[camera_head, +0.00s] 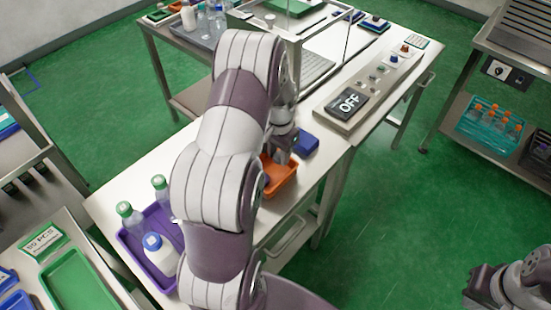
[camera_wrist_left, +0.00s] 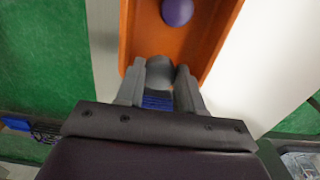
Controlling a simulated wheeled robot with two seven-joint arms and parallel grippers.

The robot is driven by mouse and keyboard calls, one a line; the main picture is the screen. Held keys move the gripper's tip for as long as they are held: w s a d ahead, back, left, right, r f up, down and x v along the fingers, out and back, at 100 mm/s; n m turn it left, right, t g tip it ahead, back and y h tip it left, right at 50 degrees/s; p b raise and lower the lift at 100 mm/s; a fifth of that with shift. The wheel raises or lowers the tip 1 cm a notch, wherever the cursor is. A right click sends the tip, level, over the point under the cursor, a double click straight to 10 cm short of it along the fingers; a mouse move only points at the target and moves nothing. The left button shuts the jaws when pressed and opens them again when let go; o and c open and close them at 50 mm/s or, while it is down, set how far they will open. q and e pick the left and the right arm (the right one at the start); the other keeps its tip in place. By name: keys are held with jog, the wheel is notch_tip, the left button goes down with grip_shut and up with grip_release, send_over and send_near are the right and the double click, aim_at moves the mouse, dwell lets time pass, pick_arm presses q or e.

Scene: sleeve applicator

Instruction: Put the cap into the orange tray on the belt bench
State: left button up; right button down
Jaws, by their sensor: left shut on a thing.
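The orange tray (camera_head: 283,184) lies on the belt bench, partly hidden by my left arm; it also shows in the left wrist view (camera_wrist_left: 205,45). In the left wrist view my left gripper (camera_wrist_left: 161,78) is shut on a small grey rounded piece (camera_wrist_left: 160,70), which seems to be the cap, held over the tray's end. Blue ribbing shows between the fingers. A purple ball-like thing (camera_wrist_left: 177,11) is in the tray. My right arm's end (camera_head: 512,286) is at the lower right; its fingers are unclear.
A purple tray (camera_head: 133,250) with several capped bottles stands at the bench's left. A blue box (camera_head: 306,143) is beside the orange tray. A control panel reading OFF (camera_head: 350,104) is at the right. A glass-walled frame (camera_head: 297,50) stands behind.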

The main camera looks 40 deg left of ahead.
aim_at(276, 155)
pick_arm(q)
jog(key=f, duration=0.3)
jog(key=shift+a+f+p, duration=0.35)
jog(key=shift+a, duration=0.05)
jog(key=shift+f, duration=0.5)
jog(key=shift+f, duration=0.15)
jog(key=o, duration=0.9)
jog(key=shift+o, duration=0.2)
